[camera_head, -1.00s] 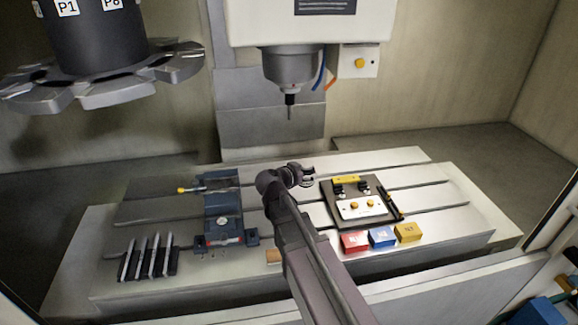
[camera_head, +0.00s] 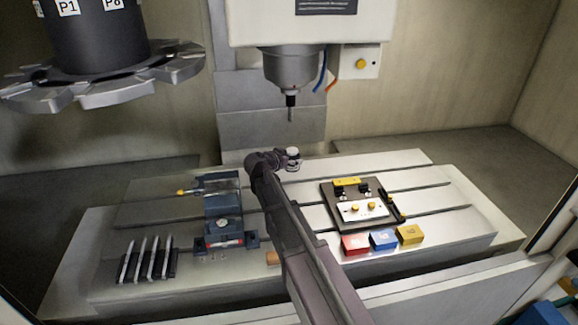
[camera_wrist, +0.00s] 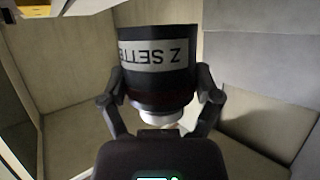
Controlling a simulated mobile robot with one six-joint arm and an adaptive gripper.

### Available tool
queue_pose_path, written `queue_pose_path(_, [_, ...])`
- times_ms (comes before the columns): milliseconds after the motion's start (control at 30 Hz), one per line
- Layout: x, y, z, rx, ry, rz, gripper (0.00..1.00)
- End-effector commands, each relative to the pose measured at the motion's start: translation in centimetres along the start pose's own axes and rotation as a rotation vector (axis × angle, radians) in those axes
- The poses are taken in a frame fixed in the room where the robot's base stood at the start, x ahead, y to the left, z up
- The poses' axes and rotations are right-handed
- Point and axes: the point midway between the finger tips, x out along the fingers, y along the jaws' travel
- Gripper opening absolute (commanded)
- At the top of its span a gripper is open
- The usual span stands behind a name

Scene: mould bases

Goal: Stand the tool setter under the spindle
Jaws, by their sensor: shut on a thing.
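The tool setter (camera_wrist: 158,75) is a black cylinder with a grey band lettered "Z SETTE…", shown upside down in the wrist view, with a pale end below it. My gripper (camera_wrist: 160,98) is shut on it, one finger on each side. In the head view my gripper (camera_head: 284,160) is over the back of the machine table, and the tool setter (camera_head: 293,153) shows small and pale at its right side. The spindle (camera_head: 289,68) hangs above, its thin tool (camera_head: 290,108) pointing down just above the tool setter in the picture. The gap between them cannot be judged exactly.
The slotted table (camera_head: 420,175) carries a blue vise (camera_head: 223,205) at left and a dark fixture plate (camera_head: 335,207) at right. Red (camera_head: 355,244), blue (camera_head: 383,239) and yellow (camera_head: 410,234) blocks line the front. A tool carousel (camera_head: 105,85) hangs upper left.

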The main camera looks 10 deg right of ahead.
Motion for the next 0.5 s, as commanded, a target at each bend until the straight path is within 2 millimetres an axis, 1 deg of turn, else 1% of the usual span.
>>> queue_pose_path(200, [0.1, -0.1, -0.1, -0.001, 0.002, 0.0, 0.2])
queue_pose_path(367, [0.8, -1.2, -0.2, -0.001, 0.002, 0.0, 0.2])
queue_pose_path(500, [1.2, -1.1, 1.0, 0.0, 0.002, 0.001, 0.2])
